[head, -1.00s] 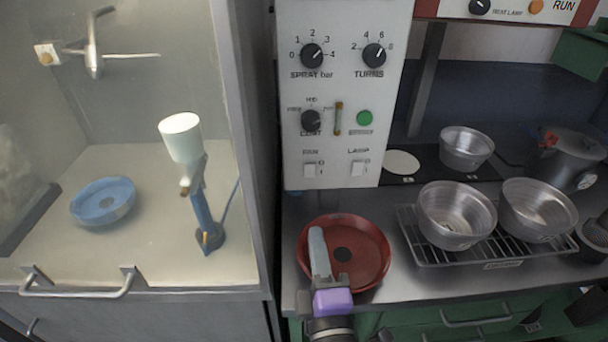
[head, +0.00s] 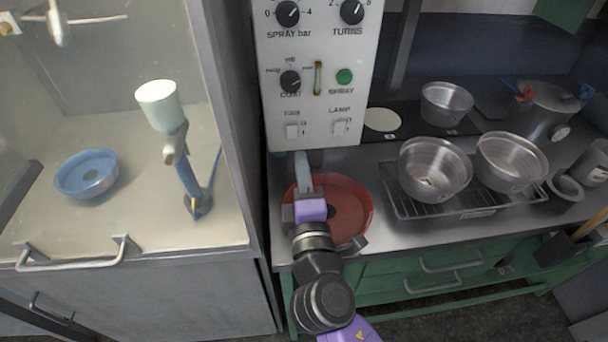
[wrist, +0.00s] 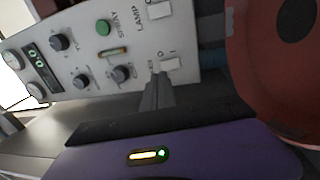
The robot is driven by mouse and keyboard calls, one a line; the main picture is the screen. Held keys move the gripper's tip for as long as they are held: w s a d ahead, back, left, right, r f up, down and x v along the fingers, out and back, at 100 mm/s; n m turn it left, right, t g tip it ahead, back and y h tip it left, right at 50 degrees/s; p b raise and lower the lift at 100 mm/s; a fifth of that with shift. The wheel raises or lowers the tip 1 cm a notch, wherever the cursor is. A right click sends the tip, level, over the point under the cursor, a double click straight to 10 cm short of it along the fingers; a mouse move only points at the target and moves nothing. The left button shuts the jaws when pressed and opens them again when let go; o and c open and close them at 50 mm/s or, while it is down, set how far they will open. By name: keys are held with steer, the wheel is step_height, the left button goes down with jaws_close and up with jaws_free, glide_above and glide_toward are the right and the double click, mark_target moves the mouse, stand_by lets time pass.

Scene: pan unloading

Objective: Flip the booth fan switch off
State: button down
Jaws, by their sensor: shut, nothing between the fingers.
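The fan switch (head: 292,131) is a small white rocker at the lower left of the white control panel (head: 316,95), under the FAN label. It also shows in the wrist view (wrist: 170,64), just beyond my fingertips. My gripper (head: 301,158) is shut and empty, its grey fingers pointing at the panel just below the fan switch in the head view. I cannot tell whether the tips touch the switch, nor which way the rocker is set.
The similar lamp switch (head: 340,127) sits right of the fan switch. Knobs and a green spray button (head: 344,77) are above. A red pan (head: 352,205) lies beneath my gripper. Metal pans (head: 434,172) stand on a rack to the right; the glass booth is left.

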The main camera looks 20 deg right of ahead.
mark_target(296, 121)
steer(key=p+x, duration=0.2)
steer(key=x, duration=0.5)
steer(key=shift+w+d+r, duration=0.1)
steer(key=shift+w+d, duration=0.05)
steer(key=shift+w, duration=0.2)
steer(key=shift+w+r, duration=0.1)
steer(key=shift+w, duration=0.1)
